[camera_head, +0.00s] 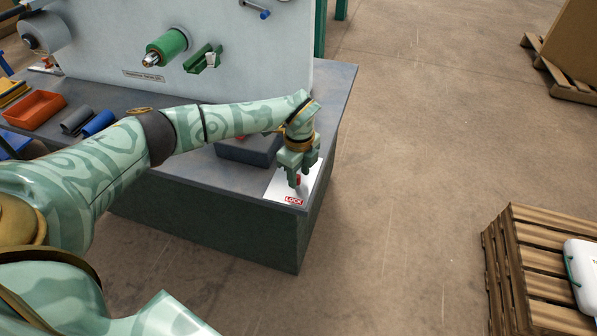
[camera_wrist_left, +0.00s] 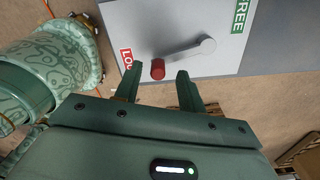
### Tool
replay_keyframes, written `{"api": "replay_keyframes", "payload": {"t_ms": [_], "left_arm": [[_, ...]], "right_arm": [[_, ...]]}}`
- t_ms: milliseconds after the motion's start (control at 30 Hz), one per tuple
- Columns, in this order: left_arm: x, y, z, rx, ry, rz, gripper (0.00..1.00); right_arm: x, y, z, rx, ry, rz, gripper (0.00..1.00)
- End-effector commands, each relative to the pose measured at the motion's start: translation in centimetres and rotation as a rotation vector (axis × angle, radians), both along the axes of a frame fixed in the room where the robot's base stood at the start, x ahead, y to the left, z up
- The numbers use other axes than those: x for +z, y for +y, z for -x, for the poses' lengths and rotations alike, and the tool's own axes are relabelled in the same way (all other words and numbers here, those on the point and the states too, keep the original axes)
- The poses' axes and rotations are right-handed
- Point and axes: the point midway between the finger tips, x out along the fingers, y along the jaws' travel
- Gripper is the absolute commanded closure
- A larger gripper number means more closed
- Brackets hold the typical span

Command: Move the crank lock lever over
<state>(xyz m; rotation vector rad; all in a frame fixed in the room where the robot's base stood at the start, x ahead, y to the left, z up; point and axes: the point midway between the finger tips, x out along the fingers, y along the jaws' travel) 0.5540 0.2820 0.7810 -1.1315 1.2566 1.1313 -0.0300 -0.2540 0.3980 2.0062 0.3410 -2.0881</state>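The crank lock lever is a grey arm (camera_wrist_left: 184,56) on a pale plate (camera_wrist_left: 130,20) in the left wrist view. Its round pivot is at the upper right and its red knob (camera_wrist_left: 158,69) lies at the LOCK label (camera_wrist_left: 126,57) end. The FREE label (camera_wrist_left: 242,15) is at the plate's other end. My left gripper (camera_wrist_left: 157,74) is open, its two fingers apart on either side of the red knob; contact cannot be told. In the head view the gripper (camera_head: 298,180) is above the plate at the bench corner, with the knob partly hidden. My right gripper is not in view.
The plate sits on a grey bench (camera_head: 225,178) at its front right corner. An orange bin (camera_head: 35,110) and a blue cylinder (camera_head: 98,123) are on the left. The floor right of the bench is clear up to a wooden crate (camera_head: 535,235).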

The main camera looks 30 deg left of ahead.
Motion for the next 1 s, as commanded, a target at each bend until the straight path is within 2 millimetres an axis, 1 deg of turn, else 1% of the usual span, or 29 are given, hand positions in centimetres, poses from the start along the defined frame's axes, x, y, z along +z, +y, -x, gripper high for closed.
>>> {"api": "replay_keyframes", "payload": {"t_ms": [300,500,833,933,1000], "left_arm": [[3.9,0.0,0.0,0.001,-0.004,0.0,0.6],[6.0,0.0,0.0,0.0,-0.003,0.0,0.6],[5.9,0.0,0.0,0.0,0.001,0.0,0.6],[6.6,0.0,0.0,0.0,0.0,0.0,0.6],[7.7,0.0,0.0,0.0,-0.002,0.0,0.6]], "right_arm": [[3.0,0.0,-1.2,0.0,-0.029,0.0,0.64],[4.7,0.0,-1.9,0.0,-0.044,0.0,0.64],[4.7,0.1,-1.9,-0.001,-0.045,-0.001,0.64],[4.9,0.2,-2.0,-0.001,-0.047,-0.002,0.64],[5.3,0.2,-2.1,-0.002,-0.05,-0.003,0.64]]}}
